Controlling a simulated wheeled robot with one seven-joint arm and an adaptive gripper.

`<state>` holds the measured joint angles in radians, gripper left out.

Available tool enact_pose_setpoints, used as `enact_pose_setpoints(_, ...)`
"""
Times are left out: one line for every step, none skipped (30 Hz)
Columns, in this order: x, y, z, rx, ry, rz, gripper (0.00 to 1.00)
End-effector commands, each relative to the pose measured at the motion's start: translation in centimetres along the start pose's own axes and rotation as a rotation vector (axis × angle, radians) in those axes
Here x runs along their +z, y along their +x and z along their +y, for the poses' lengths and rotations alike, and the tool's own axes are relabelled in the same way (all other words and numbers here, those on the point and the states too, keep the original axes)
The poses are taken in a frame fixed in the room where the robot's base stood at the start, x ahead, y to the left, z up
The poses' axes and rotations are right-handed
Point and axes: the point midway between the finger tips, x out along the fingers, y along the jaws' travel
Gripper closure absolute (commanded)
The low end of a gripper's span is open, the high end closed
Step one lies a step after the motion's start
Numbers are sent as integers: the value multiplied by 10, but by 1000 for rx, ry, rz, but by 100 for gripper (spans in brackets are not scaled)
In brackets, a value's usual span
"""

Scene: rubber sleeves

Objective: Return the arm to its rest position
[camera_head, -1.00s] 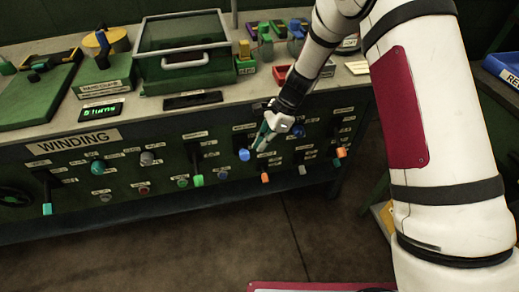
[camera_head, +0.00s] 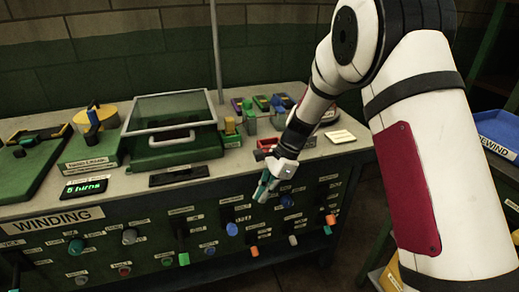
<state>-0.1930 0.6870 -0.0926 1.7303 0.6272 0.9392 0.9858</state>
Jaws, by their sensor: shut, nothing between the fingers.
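My gripper (camera_head: 265,187) is shut and empty, with its teal fingers pointing down and left. It is in front of the control panel's upper edge, over the winding bench (camera_head: 60,222). A blue knob (camera_head: 232,229) and an orange knob (camera_head: 254,251) lie below it in the picture, apart from the fingers. My arm reaches in from the right, bent at a high elbow, and hides part of the bench's right end.
A green machine with a clear lid (camera_head: 170,110) stands on the bench top, beside a display (camera_head: 86,186) reading "5 turns". A red tray (camera_head: 267,144) lies near my wrist. Blue bin (camera_head: 498,130) at right. Floor shows at lower right.

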Motion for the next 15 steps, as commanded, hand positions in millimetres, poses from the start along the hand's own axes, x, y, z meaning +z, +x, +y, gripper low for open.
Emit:
enact_pose_setpoints(1, -3, 1, -2, -4, 1, 100)
enact_pose_setpoints(2, -6, 2, -4, -11, 3, 100)
enact_pose_setpoints(4, -13, 4, -9, -24, 6, 100)
enact_pose_setpoints(6, -19, 7, -12, -39, 9, 100)
enact_pose_setpoints(8, -28, 11, -18, -57, 14, 100)
enact_pose_setpoints(12, -42, 17, -26, -89, 23, 100)
enact_pose_setpoints(16, -53, 23, -32, -116, 29, 100)
enact_pose_setpoints(20, -65, 29, -39, -147, 39, 100)
enact_pose_setpoints(25, -83, 39, -48, -192, 52, 100)
enact_pose_setpoints(28, -95, 48, -54, -226, 63, 100)
enact_pose_setpoints(32, -108, 56, -61, -261, 74, 100)
enact_pose_setpoints(36, -124, 67, -67, -307, 91, 100)
enact_pose_setpoints(40, -135, 76, -73, -342, 103, 100)
enact_pose_setpoints(43, -146, 85, -77, -377, 116, 100)
enact_pose_setpoints(47, -160, 98, -84, -423, 134, 100)
